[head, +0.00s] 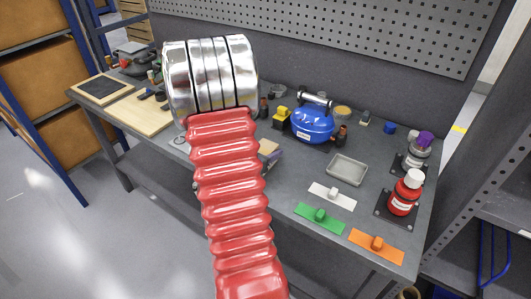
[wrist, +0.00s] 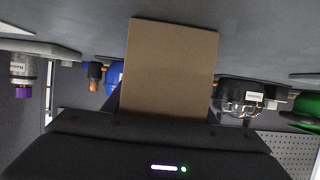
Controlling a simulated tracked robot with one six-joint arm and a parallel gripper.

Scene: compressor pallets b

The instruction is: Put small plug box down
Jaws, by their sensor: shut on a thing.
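The small plug box (wrist: 170,70) is a plain brown cardboard box. It fills the middle of the wrist view, which shows the bench upside down. My gripper (wrist: 168,118) is shut on it, and its dark body spans the bottom of that view. The fingertips are hidden by the box. In the head view, my red and chrome arm hides most of the gripper, and a tan patch (head: 267,147) shows just right of the arm over the bench. I cannot tell whether the box touches the bench top.
The grey workbench (head: 295,170) carries a blue compressor (head: 312,125), a grey tray (head: 347,169), white, green (head: 320,217) and orange (head: 376,245) plates, and a red bottle (head: 406,194). Wooden boards (head: 142,113) lie at left. A pegboard (head: 350,30) stands behind.

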